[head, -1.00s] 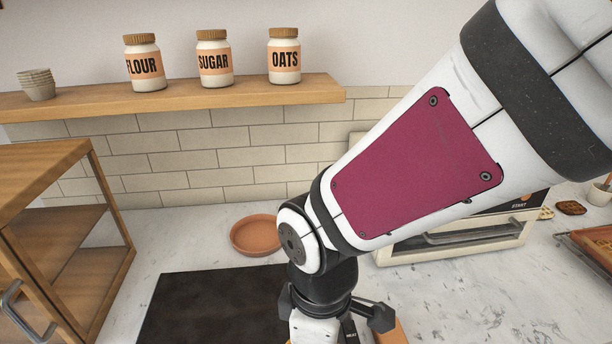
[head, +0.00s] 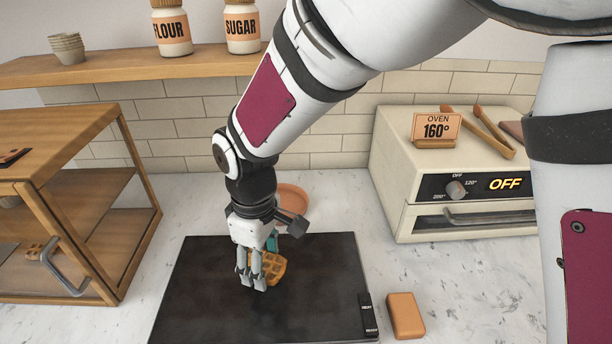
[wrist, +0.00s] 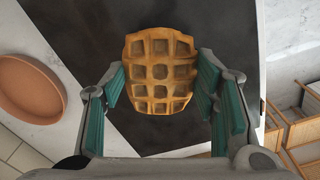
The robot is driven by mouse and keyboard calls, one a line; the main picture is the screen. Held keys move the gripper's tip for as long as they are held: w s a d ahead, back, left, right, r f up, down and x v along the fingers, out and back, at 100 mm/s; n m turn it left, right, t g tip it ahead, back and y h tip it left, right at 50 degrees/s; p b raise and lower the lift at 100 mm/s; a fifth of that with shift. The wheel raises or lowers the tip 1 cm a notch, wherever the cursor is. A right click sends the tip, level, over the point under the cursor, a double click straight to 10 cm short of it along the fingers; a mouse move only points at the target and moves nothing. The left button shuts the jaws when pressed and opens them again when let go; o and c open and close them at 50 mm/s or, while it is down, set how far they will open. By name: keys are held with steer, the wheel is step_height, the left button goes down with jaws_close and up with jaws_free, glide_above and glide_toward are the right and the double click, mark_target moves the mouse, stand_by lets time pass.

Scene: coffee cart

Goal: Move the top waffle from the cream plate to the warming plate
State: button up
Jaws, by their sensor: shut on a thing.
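A golden waffle (head: 270,268) is held between the fingers of my gripper (head: 258,275). In the wrist view the waffle (wrist: 160,70) sits between the two teal finger pads of my gripper (wrist: 160,88), which is shut on it. The black warming plate (head: 190,290) lies flat on the counter below. The waffle is over the plate; whether it touches the surface is unclear. The wrist view shows the dark plate (wrist: 220,40) behind the waffle. No cream plate with waffles can be made out.
A terracotta dish (head: 293,197) stands behind the warming plate. A cream oven (head: 400,190) is at the right, with tongs and a sign on top. An orange-brown block (head: 405,315) lies right of the plate. A wooden cabinet (head: 75,200) stands at the left.

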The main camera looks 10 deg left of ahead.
mark_target(264, 264)
steer(key=shift+f, duration=1.75)
steer(key=shift+f, duration=0.1)
steer(key=o, duration=1.1)
steer(key=shift+o, duration=0.2)
